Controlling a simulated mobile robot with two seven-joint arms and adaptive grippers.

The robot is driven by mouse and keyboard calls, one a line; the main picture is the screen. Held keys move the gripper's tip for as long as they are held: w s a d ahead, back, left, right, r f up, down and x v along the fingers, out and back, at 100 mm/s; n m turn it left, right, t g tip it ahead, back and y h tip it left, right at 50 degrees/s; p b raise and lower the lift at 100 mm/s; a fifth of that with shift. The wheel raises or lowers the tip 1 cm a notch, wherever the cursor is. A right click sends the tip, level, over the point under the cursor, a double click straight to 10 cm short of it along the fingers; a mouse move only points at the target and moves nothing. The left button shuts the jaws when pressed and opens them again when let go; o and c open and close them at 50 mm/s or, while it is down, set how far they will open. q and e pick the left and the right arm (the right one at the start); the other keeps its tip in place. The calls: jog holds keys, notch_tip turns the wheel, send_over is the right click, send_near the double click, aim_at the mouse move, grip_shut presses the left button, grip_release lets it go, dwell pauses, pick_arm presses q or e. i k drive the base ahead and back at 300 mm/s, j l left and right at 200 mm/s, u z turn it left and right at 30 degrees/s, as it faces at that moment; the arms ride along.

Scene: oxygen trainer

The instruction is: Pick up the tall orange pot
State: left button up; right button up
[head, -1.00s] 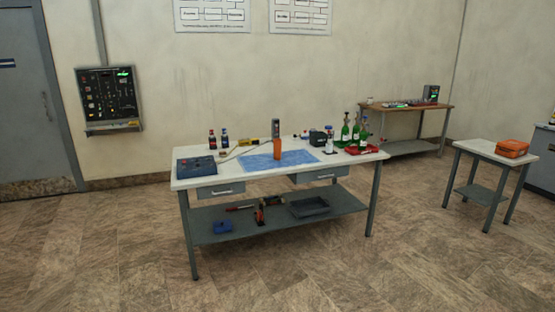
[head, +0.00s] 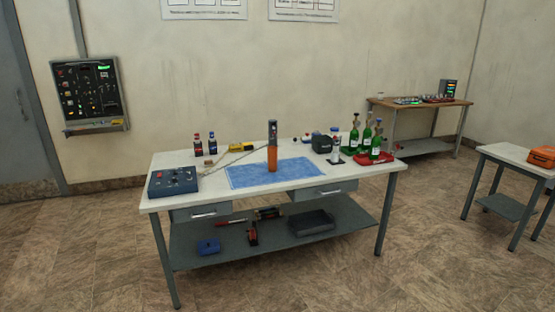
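A tall orange pot (head: 272,158) stands upright on a blue mat (head: 240,178) near the middle of the white workbench (head: 155,203). A dark grey upright piece (head: 272,131) shows directly above the orange part; I cannot tell whether it is joined to it or sits in it. Neither of my grippers is in the head view, and nothing touches the pot.
A blue switch box (head: 172,182) stands at the bench's left end. Two small bottles (head: 205,145) are behind it. Green bottles (head: 377,140) stand in a red tray on the right. Open floor (head: 80,265) lies before the bench. A side table (head: 510,153) is at right.

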aim_at(273, 160)
jog(key=i+l, duration=0.15)
jog(key=i, duration=0.35)
jog(key=i+l, duration=0.15)
jog(key=i, duration=0.35)
jog(key=i+l, duration=0.15)
jog(key=i, duration=0.3)
